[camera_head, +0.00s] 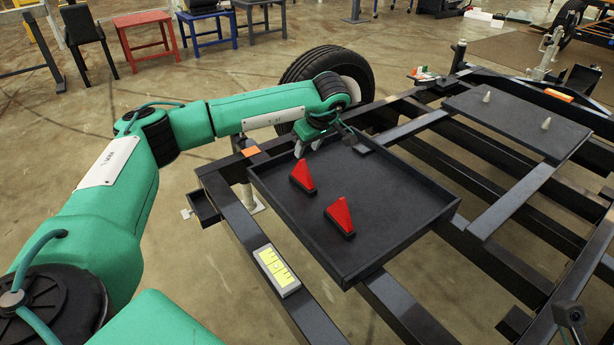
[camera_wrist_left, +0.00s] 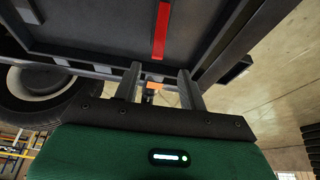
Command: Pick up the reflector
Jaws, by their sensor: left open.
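Two red triangular reflectors with black bases lie in a shallow black tray (camera_head: 385,235). The far reflector (camera_head: 302,177) is nearer my left gripper; the near reflector (camera_head: 340,216) lies to its right and closer to the camera. My left gripper (camera_head: 309,146) is open and empty, just behind the far reflector, above the tray's far left edge. In the left wrist view, a red reflector strip (camera_wrist_left: 161,30) shows beyond the open fingers (camera_wrist_left: 158,75), apart from them. Which of the two reflectors this is, I cannot tell. My right gripper is not in view.
The tray sits on a black trailer frame (camera_head: 407,312) with open gaps between its beams. A flat dark plate (camera_head: 515,122) with two small grey cones is at the right. A yellow-marked box (camera_head: 276,270) lies on the left beam. A wheel (camera_head: 300,68) stands behind.

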